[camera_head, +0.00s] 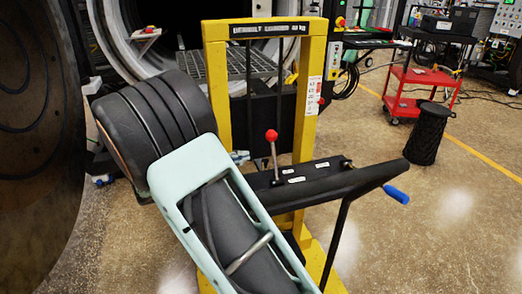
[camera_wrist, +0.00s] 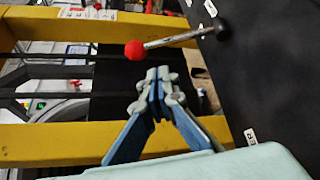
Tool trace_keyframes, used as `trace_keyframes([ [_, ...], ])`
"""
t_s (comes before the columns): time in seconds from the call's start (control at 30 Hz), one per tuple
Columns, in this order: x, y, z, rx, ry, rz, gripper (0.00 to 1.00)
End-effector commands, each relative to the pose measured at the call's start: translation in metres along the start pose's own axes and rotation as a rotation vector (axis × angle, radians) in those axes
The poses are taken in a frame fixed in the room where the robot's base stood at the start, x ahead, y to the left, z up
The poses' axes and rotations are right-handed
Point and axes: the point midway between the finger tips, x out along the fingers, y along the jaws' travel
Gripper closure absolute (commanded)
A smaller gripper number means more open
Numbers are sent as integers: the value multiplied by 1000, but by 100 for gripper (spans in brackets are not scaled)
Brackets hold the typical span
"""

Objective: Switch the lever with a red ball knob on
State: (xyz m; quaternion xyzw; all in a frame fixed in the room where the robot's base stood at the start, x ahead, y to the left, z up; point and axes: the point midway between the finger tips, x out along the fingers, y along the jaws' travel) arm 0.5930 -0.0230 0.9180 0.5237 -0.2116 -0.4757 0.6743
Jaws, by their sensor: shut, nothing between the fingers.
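The lever's red ball knob (camera_head: 271,136) tops a thin metal rod that stands nearly upright from a dark panel (camera_head: 310,173) on a yellow lift truck (camera_head: 216,95). In the wrist view the red knob (camera_wrist: 135,50) is at the upper middle, its rod running right to a dark pivot (camera_wrist: 222,30) on the black panel. My gripper (camera_wrist: 158,72) is shut and empty, its fingertips close to the knob in the picture. Whether they touch it I cannot tell. In the head view only a small part of my gripper (camera_head: 240,156) shows, left of the lever; my arm hides the rest.
A yellow mast frames the lever behind. A round furnace opening (camera_head: 140,40) lies behind left. A red cart (camera_head: 420,85) and black bin (camera_head: 429,133) stand at right; floor there is free.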

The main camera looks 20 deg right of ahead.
Motion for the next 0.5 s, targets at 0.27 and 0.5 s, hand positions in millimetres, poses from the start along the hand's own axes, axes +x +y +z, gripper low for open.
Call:
trace_keyframes([
  [0.27, 30, -1, 1, 1, -4, -1, 100],
  [0.5, 74, 0, 1, 1, -3, 0, 100],
])
